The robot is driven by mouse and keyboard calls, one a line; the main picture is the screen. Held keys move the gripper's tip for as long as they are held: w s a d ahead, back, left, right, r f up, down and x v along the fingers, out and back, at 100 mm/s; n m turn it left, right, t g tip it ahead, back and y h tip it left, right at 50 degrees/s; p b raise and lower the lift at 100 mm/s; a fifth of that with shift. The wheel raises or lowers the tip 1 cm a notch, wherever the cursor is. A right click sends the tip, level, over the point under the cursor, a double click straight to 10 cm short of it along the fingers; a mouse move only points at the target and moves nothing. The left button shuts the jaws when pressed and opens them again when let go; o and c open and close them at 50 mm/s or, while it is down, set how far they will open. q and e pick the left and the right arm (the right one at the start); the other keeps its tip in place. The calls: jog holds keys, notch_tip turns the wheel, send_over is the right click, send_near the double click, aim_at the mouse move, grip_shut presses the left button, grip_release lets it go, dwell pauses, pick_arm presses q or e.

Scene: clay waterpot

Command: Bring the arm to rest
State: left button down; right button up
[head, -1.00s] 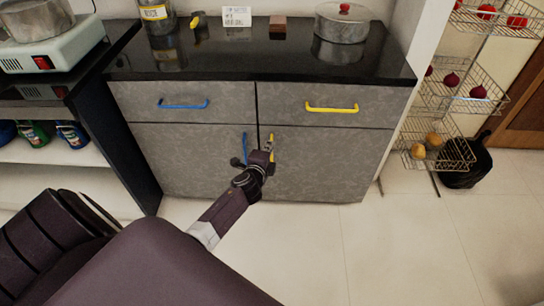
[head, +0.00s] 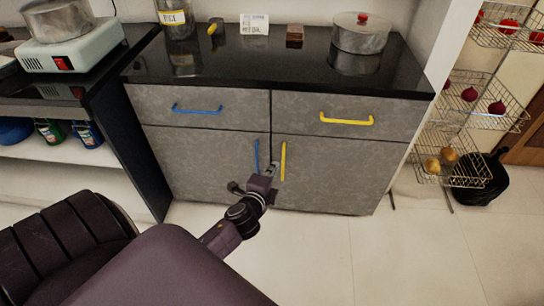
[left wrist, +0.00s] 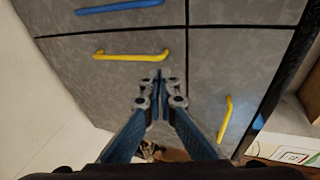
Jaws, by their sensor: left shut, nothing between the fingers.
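In the left wrist view the two fingers of my left gripper (left wrist: 160,82) meet, shut and empty. The yellow door handle (left wrist: 132,55) shows there beyond the tips, apart from them. My right gripper is in neither view.
The cabinet doors and drawers look closed. A black counter (head: 280,68) above holds a lidded pot (head: 360,37) and a jar. A wire rack (head: 447,175) and a black bag (head: 482,180) stand right. Pale floor (head: 400,255) is clear in front.

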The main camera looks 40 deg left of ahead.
pick_arm(q)
jog(key=s+d+f+n+g+h+p, duration=0.1)
jog(key=s+d+f+n+g+p, duration=0.3)
jog(key=s+f, duration=0.55)
jog(key=s+d+f+n+g+h+p, duration=0.1)
jog(key=s+d+f+g+h+p, duration=0.15)
jog(key=s+f+p, duration=0.5)
jog(key=s+d+f+n+g+p, duration=0.1)
jog(key=s+d+f+n+g, duration=0.1)
jog(key=s, duration=0.7)
jog(key=s+d+f+n+g+p, duration=0.2)
jog(key=s+f, duration=0.3)
jog(key=s, duration=0.5)
jog(key=s+d+f+n+g+h+p, duration=0.1)
jog(key=s+d+f+n+g, duration=0.1)
jog(key=s, duration=0.8)
jog(key=shift+d+f+n, duration=0.4)
jog(key=shift+d+f, duration=0.25)
jog(key=shift+d, duration=0.25)
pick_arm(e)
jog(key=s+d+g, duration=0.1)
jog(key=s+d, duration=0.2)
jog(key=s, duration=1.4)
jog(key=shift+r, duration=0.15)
pick_arm(q)
jog(key=shift+s, duration=0.1)
